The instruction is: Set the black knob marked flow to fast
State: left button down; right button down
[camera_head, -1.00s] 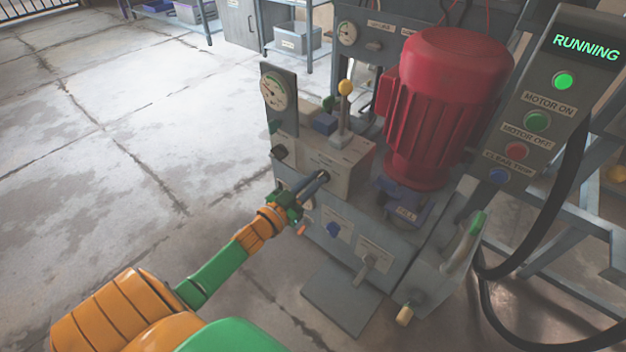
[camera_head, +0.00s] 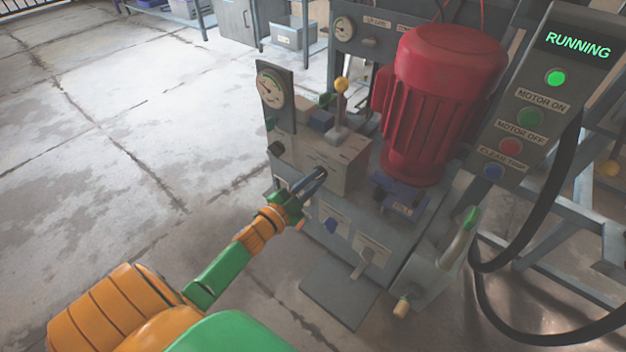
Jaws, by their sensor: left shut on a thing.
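My left gripper (camera_head: 319,175) reaches in from the lower left, with its fingertips at the front face of the grey valve block (camera_head: 338,165). It is shut on what looks like the black knob there. The fingers hide most of the knob, so its pointer, its flow marking and the fast mark cannot be read. My right gripper is not in view.
A yellow-topped lever (camera_head: 341,86) stands on the block, close to the fingers. Behind are a red motor (camera_head: 440,105) and a gauge (camera_head: 271,88). The control box display (camera_head: 578,45) reads RUNNING. A black hose (camera_head: 545,215) hangs at right. The floor at left is clear.

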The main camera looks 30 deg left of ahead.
pick_arm(q)
jog(key=shift+f, duration=0.1)
dwell(0.4)
jog(key=c, duration=0.9)
grip_release()
jog(key=shift+o, duration=0.2)
jog(key=shift+s, duration=0.4)
jog(key=s+p, duration=0.2)
jog(key=s, duration=0.4)
jog(key=shift+s+a, duration=0.2)
jog(key=shift+a, duration=0.05)
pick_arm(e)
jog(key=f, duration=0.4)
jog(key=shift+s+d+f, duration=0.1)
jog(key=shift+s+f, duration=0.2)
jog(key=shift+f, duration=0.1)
